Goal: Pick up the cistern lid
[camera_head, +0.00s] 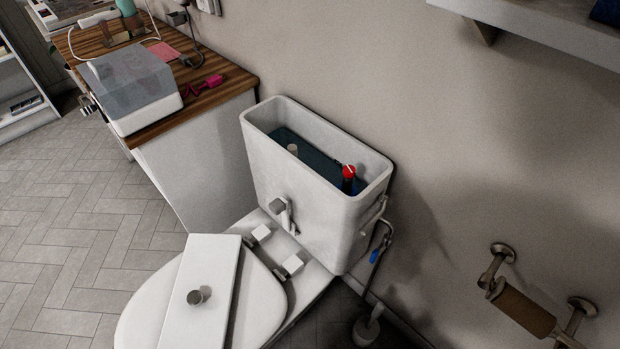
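The cistern lid (203,275) is a flat white rectangular slab with a round metal knob (199,296). It lies on top of the closed toilet seat cover (262,306), in the lower left of the head view, and its near end is cut off by the bottom edge. The cistern (305,190) stands open behind the toilet. Inside it are dark water, a pale grey tube (292,149) and a red-topped valve (348,172). Neither of my grippers shows in the view.
A wood-topped cabinet (205,98) with a grey-lidded white box (130,88) and a pink item (203,86) stands at the left. A toilet-roll holder (525,310) is on the wall at right. A shelf (545,27) juts out at upper right. Tiled floor (60,230) is clear at left.

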